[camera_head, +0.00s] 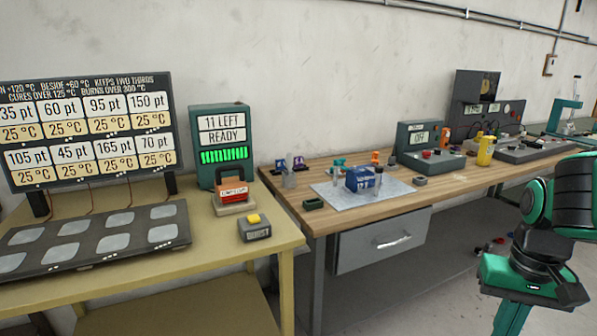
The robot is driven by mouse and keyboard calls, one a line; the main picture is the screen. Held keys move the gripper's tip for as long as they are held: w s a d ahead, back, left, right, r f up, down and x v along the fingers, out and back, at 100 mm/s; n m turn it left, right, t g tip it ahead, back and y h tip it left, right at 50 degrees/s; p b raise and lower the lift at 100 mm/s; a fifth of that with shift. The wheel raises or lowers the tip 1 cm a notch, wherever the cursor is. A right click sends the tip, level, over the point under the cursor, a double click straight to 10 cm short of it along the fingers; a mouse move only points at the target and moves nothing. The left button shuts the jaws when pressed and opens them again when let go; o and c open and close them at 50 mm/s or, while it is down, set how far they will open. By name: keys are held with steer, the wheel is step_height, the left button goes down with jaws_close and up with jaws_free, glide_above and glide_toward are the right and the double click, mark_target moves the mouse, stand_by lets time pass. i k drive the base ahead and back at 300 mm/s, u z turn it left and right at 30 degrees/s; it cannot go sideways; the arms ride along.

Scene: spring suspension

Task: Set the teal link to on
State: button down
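No label for a link is readable. My teal and black arm (560,215) shows at the right edge, in front of the bench's right part. My gripper is not seen; the arm runs out of the bottom of the picture.
A blue block (362,179) sits on the pale mat (327,189). Several instruments, a yellow bottle (486,151) and small parts line the bench. A yellow-topped table (215,247) at left holds a dark pad panel (95,238), a "READY" display unit (221,137) and a yellow button box (254,227).

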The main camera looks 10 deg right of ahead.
mark_target(337, 162)
steer(key=u, duration=0.1)
steer(key=k, duration=0.25)
steer(key=z, duration=0.3)
steer(key=i, duration=1.6)
steer(key=u, duration=0.6)
